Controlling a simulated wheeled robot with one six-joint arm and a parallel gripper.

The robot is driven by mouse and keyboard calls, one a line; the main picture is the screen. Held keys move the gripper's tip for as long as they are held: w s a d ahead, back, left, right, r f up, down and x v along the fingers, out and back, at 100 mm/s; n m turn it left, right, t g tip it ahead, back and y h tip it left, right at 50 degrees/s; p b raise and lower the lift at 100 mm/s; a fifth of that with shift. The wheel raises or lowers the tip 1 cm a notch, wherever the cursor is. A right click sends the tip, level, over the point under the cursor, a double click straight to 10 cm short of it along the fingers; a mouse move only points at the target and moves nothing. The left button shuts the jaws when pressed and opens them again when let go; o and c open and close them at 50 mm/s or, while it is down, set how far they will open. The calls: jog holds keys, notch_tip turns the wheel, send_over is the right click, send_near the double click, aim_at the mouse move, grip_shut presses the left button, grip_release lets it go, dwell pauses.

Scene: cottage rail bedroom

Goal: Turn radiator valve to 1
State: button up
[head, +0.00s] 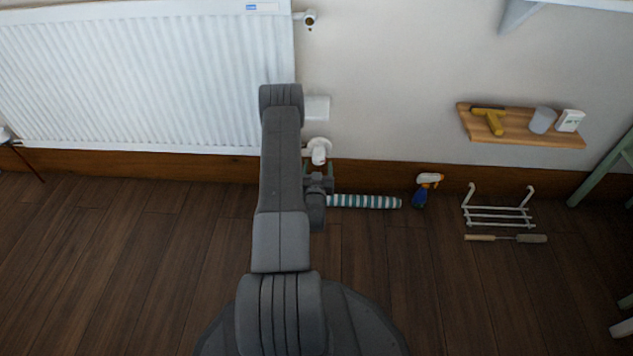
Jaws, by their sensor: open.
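The white radiator (140,80) hangs on the wall at the left. A white knob (318,149), which looks like the radiator valve, is low on the wall, just right of the radiator's lower corner. Its numbers and pointer are too small to read. My gripper (318,170) is open, its fingertips just below the knob in the picture. I cannot tell whether they touch it.
A small fitting (308,18) sticks out at the radiator's top right. A white box (317,108) is above the knob. A striped roll (364,201), a spray bottle (426,190), a wire rack (498,209) and a brush (507,238) are right. A wooden shelf (540,138) holds small items.

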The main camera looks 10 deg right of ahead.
aim_at(318, 162)
jog(key=p+v, duration=0.2)
jog(key=v, duration=0.8)
jog(key=b+x, duration=0.3)
jog(key=x, duration=1.1)
jog(key=shift+b, duration=0.4)
jog(key=shift+s, duration=0.15)
